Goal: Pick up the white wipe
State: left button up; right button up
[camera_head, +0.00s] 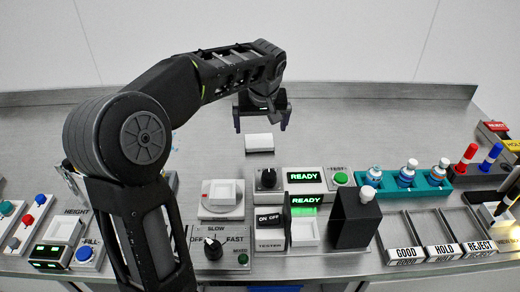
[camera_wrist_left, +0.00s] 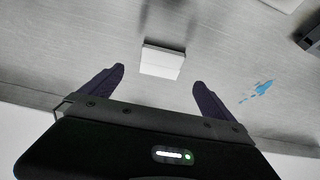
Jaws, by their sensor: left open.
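The white wipe (camera_head: 259,143) is a small, flat white block lying on the bare metal bench, behind the row of devices. In the left wrist view the wipe (camera_wrist_left: 162,62) lies just beyond the fingertips, between their lines. My left gripper (camera_head: 262,127) is open and empty, pointing down over the bench just behind the wipe. Its two dark fingers (camera_wrist_left: 158,77) are spread wider than the wipe and do not appear to touch it. My right gripper is not in view.
In front of the wipe stand a READY panel (camera_head: 304,175), a dial panel (camera_head: 222,247) and a black block (camera_head: 354,218). A teal rack (camera_head: 436,181) with bottles is to the right. A blue smear (camera_wrist_left: 258,90) marks the bench. Bench around the wipe is clear.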

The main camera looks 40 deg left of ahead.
aim_at(259, 141)
pick_arm(q)
jog(key=shift+x, duration=1.25)
jog(key=shift+p+x, duration=0.5)
jog(key=shift+x, duration=2.15)
jog(key=shift+s, duration=0.1)
jog(key=c, duration=1.3)
